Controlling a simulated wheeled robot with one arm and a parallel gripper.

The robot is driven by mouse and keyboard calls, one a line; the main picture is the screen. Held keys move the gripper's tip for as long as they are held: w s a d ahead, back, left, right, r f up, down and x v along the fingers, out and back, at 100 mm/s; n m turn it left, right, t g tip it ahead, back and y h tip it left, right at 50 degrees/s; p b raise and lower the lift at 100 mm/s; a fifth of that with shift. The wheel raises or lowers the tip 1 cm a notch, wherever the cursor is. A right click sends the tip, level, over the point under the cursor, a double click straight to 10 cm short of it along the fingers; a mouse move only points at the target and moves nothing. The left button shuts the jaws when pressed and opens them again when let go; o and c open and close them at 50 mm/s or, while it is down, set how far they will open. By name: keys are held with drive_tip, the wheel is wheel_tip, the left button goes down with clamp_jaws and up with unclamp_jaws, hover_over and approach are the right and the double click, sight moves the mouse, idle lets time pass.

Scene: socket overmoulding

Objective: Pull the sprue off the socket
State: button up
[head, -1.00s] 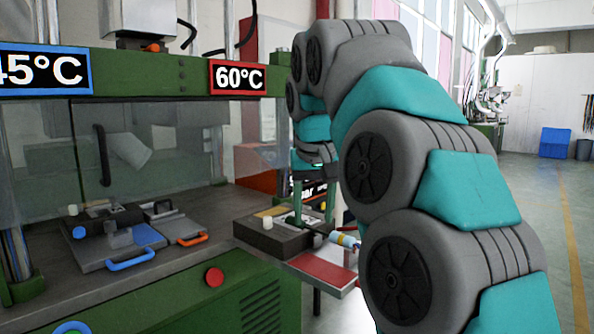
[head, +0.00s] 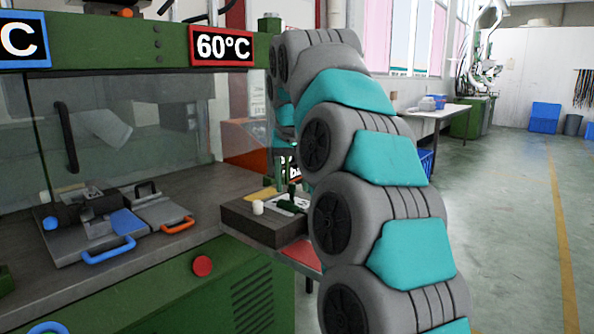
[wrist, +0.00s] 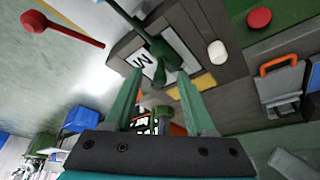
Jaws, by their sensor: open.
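I cannot pick out the socket or its sprue for certain in either view. My gripper (wrist: 160,82) is open, its two green fingers spread, with nothing seen gripped. Its fingertips point at a dark fixture block (wrist: 118,50) bearing a white marked plate (wrist: 178,45) and a green clamp-like part (wrist: 160,48). That part lies ahead of and between the fingers; I cannot tell whether they touch it. A small white cylinder (wrist: 217,52) stands on the block, right of the fingers. In the head view the block (head: 262,226) and white cylinder (head: 257,207) show left of my arm, which hides much of the fixture.
A press with a 60°C sign (head: 222,46) stands left, holding a mould with a blue handle (head: 108,250) and an orange handle (head: 178,226). A red button (head: 202,266) is on its front. A red ball-ended lever (wrist: 35,22) shows in the wrist view. The floor at right is clear.

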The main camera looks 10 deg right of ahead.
drive_tip(key=shift+x, duration=0.9)
clamp_jaws()
drive_tip(key=c, duration=0.7)
unclamp_jaws()
clamp_jaws()
